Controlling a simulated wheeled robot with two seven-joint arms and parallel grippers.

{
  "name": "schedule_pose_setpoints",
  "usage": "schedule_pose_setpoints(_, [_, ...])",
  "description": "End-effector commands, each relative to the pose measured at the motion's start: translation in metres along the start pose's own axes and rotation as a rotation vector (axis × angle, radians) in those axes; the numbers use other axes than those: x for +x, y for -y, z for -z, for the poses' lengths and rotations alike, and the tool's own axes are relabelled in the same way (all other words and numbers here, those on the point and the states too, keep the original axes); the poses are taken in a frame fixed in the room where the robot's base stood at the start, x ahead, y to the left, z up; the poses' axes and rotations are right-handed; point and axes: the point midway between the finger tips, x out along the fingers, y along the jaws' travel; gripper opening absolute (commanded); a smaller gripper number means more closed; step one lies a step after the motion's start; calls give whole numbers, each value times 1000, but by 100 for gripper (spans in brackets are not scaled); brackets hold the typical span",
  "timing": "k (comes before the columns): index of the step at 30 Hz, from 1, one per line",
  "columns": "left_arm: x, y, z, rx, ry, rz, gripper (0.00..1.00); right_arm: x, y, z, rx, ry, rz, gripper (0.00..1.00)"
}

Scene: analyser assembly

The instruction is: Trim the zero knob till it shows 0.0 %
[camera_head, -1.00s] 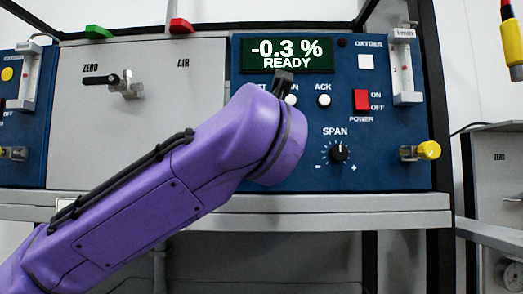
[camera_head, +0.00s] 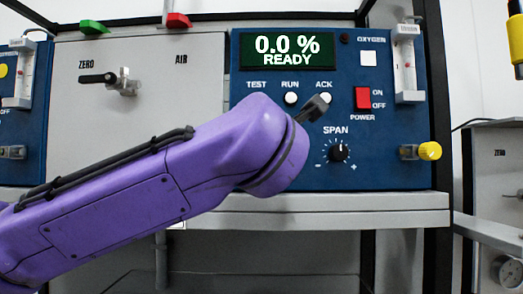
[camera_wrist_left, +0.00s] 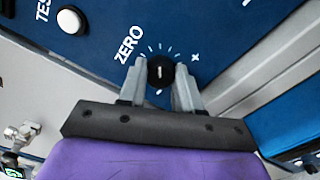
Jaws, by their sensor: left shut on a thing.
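The zero knob (camera_wrist_left: 160,72) is a black round knob with a white pointer line on the blue panel, under the word ZERO in the left wrist view. My left gripper (camera_wrist_left: 161,78) has its two grey fingers on either side of the knob, shut on it. In the head view my purple left arm hides the knob and most of the gripper. The display (camera_head: 287,51) reads 0.0 % and READY. My right gripper is not in view.
On the same panel are the SPAN knob (camera_head: 338,153), the RUN button (camera_head: 291,98), the ACK button (camera_head: 326,98), the red power switch (camera_head: 362,98) and a yellow-ended fitting (camera_head: 429,151). A grey valve panel (camera_head: 150,140) with a black-handled valve (camera_head: 110,79) stands to the left.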

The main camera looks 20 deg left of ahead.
Motion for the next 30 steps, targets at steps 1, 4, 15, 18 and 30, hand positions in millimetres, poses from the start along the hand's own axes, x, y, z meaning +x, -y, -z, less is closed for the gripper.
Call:
schedule_pose_setpoints(1, [0,0,0,4,0,1,3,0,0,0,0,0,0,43])
schedule_pose_setpoints(4, [0,0,0,7,1,1,3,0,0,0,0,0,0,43])
schedule_pose_setpoints(15, [0,1,0,7,1,1,59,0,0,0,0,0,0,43])
schedule_pose_setpoints(18, [0,1,0,7,1,0,59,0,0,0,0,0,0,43])
schedule_pose_setpoints(30, [-38,4,1,7,4,-5,59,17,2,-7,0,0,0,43])
